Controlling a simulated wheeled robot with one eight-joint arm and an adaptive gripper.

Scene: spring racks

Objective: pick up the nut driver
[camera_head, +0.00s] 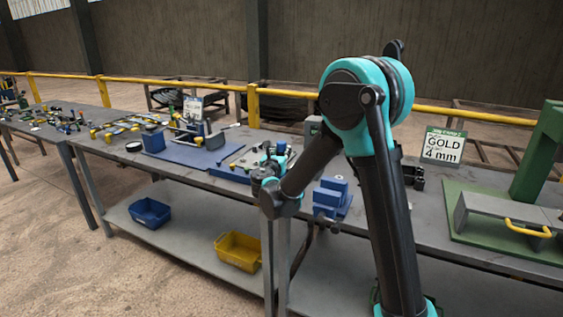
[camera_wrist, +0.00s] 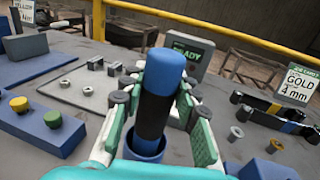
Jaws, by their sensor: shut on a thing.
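The nut driver (camera_wrist: 160,100) has a dark handle with a blue end and stands nearly upright in the middle of the wrist view. My gripper (camera_wrist: 158,98) is shut on it, with a green-padded finger on each side of the handle. A blue round holder (camera_wrist: 147,142) shows at the handle's lower end. I cannot tell whether the driver is still seated in it, and the shaft is hidden. In the head view my gripper (camera_head: 272,165) is over the middle of the bench, where the arm and fingers mostly cover the driver.
The grey bench (camera_head: 470,245) carries a blue vise (camera_head: 332,200), a "GOLD 4 mm" sign (camera_head: 443,146) and a green press (camera_head: 535,165). In the wrist view, a blue box with yellow and green buttons (camera_wrist: 35,125) is at left and loose nuts (camera_wrist: 236,133) at right.

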